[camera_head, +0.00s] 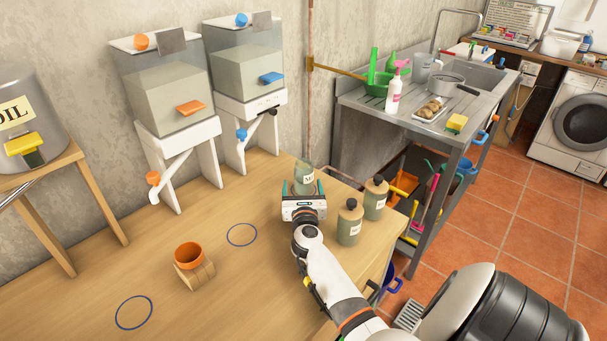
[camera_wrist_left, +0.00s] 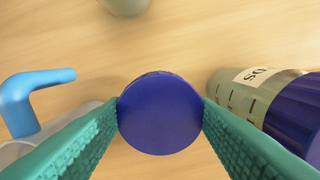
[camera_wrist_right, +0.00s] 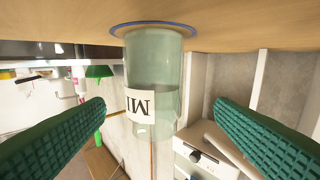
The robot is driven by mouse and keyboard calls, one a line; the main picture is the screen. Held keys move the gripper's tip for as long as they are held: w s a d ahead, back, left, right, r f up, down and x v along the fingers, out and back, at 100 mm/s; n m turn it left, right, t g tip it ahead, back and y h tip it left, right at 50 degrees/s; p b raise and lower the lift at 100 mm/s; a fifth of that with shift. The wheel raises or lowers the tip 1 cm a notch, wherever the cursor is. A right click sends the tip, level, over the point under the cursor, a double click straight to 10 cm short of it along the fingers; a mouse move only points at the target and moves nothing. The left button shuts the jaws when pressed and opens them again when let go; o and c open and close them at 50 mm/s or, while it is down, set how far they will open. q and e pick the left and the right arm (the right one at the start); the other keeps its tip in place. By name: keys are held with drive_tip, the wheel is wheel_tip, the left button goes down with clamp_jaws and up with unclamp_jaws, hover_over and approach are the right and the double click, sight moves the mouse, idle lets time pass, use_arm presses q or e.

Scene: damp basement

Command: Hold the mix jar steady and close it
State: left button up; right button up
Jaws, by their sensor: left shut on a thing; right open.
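The mix jar (camera_head: 304,176) is pale green glass and stands upright on the wooden table, partly hidden behind my right gripper (camera_head: 303,194). No lid shows on it. In the right wrist view, the jar (camera_wrist_right: 155,85) appears upside down with part of its label visible. It stands on a blue ring between the fingers of my right gripper (camera_wrist_right: 160,106), which are open and apart from it. In the left wrist view, my left gripper (camera_wrist_left: 160,104) is shut on the rim of a round blue lid (camera_wrist_left: 160,120). What lies under the lid is hidden. My left gripper is outside the head view.
Two capped bottles (camera_head: 350,222) (camera_head: 375,198) stand right of my right gripper. An orange cup (camera_head: 189,255) in a wooden holder and two empty blue rings (camera_head: 242,235) (camera_head: 134,312) are left.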

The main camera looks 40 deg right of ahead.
sight(304, 181)
use_arm(q)
drive_tip(key=shift+f, duration=0.15)
use_arm(e)
drive_tip(key=shift+w+d, duration=0.35)
drive_tip(key=shift+w, duration=0.05)
drive_tip(key=shift+d, duration=0.1)
drive_tip(key=shift+r, duration=0.1)
use_arm(q)
wheel_tip(304, 181, down, 2)
drive_tip(key=shift+f+b, duration=0.15)
drive_tip(key=shift+b, duration=1.05)
use_arm(e)
drive_tip(key=x, duration=0.5)
drive_tip(key=shift+d+f, duration=0.25)
drive_tip(key=shift+s+r, duration=0.1)
